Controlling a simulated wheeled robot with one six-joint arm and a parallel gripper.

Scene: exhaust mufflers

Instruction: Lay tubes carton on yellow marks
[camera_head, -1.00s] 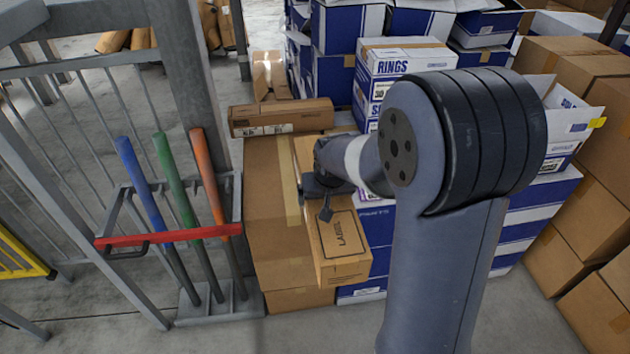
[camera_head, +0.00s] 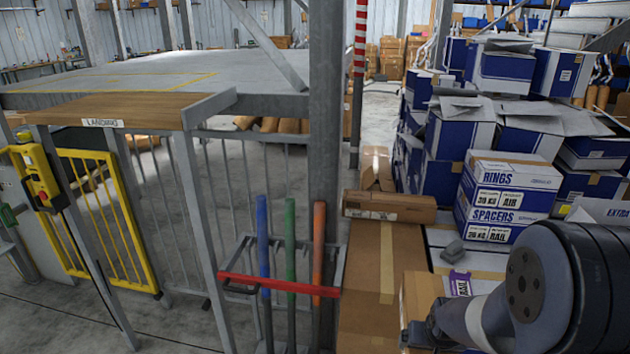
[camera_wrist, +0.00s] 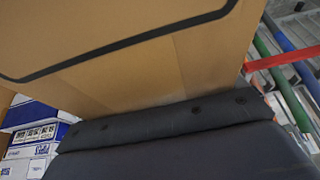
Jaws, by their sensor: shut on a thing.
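My gripper (camera_head: 412,338) is low at the right of the head view, shut on a long brown carton (camera_head: 420,292). The arm and frame edge hide much of it, and no "tubes" wording is readable on it. In the wrist view the carton (camera_wrist: 120,70) fills the top, with a black line printed on its face, against the dark gripper pad (camera_wrist: 170,122). Thin yellow marks (camera_head: 190,84) lie on the grey platform (camera_head: 250,75) at the upper left, far from my gripper. That part of the platform looks bare.
A rack holds blue, green and orange bars (camera_head: 290,240) behind a red rail (camera_head: 280,285), left of the carton. A grey post (camera_head: 325,130) and railing stand before the platform. A yellow gate (camera_head: 105,215) is at left. Blue-white boxes (camera_head: 510,190) crowd the right.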

